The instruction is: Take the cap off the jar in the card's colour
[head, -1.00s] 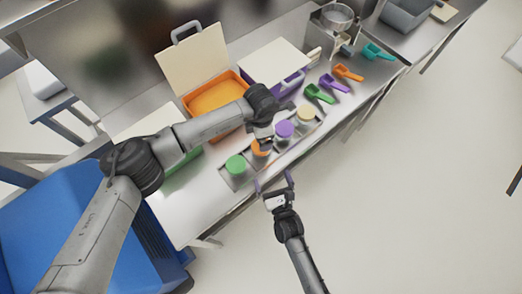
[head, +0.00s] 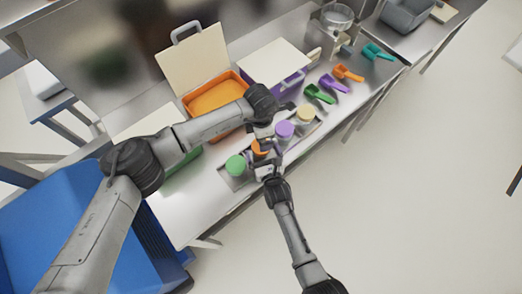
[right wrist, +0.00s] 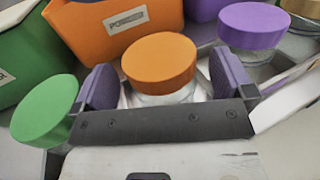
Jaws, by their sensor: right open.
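The jar with the orange cap (right wrist: 160,65) stands upright in the row of jars. My right gripper (right wrist: 166,84) is open, with one purple pad on each side of this jar; both pads look apart from it. In the head view the orange cap (head: 259,147) is partly hidden by my grippers. My left gripper (head: 265,136) hangs over the back of this jar; its fingers are too small to read. A green-capped jar (head: 236,165) stands to the left, a purple-capped jar (head: 285,130) and a tan-capped jar (head: 305,113) to the right. I cannot make out a colour card.
An orange bin (head: 213,95) with its pale lid raised stands behind the jars. A purple bin (head: 292,82) with a lid and a green bin (head: 183,173) flank it. Several coloured scoops (head: 320,94) lie at the right. The floor in front is clear.

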